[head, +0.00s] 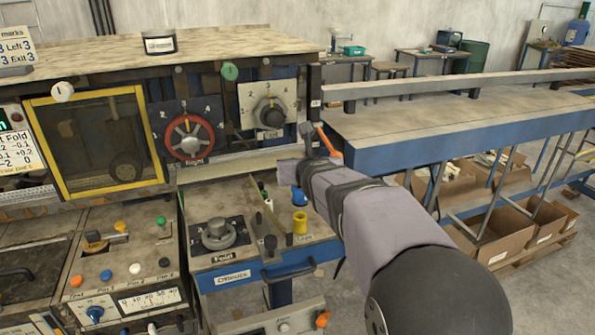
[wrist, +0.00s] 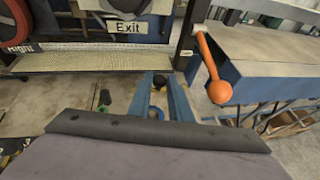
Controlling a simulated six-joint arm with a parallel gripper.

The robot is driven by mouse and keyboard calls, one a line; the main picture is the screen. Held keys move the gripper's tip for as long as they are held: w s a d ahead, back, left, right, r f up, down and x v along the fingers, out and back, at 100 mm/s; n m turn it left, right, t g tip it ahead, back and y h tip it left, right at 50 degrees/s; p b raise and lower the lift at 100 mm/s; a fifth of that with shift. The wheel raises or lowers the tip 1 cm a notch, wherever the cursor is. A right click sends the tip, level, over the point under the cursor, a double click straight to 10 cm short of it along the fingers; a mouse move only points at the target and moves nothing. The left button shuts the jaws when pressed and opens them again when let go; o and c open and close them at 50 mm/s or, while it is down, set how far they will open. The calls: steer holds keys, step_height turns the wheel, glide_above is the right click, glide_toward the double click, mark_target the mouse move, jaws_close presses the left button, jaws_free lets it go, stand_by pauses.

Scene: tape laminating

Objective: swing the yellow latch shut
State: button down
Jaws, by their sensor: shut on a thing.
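My gripper (wrist: 160,86) reaches forward in the wrist view, with two blue-grey fingers close together. A small dark part sits between their tips; I cannot make out what it belongs to. In the head view my arm comes in from the lower right and hides the fingertips. A short yellow post (head: 300,224) stands on the console, left of my arm. A yellow-framed window (head: 136,92) is on the machine's left. A yellow knob (head: 120,226) is on the left panel. I cannot tell which yellow part is the latch, or its angle.
An orange lever (head: 328,141) stands just beyond my wrist; its ball end (wrist: 219,92) is right of the fingers in the wrist view. A blue knob (head: 299,196) and a grey dial (head: 217,233) are on the console. A long table (head: 450,120) extends to the right.

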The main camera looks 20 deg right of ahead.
steer(key=shift+s+d+r+n+g+y+b, duration=0.1)
steer(key=shift+s+d+n+y+b, duration=0.3)
steer(key=shift+n+y, duration=0.85)
steer(key=shift+s+d+f+n+g+y+b, duration=0.1)
steer(key=shift+s+d+n+y+b, duration=0.35)
steer(key=shift+n+y, duration=0.75)
steer(key=shift+s+d+r+n+g+y+b, duration=0.1)
steer(key=shift+s+d+n+y+b, duration=0.3)
steer(key=shift+n+y, duration=0.8)
steer(key=shift+y, duration=0.45)
steer(key=c, duration=1.7)
jaws_free()
steer(key=shift+o, duration=0.2)
steer(key=shift+m+h, duration=0.25)
steer(key=shift+h, duration=0.05)
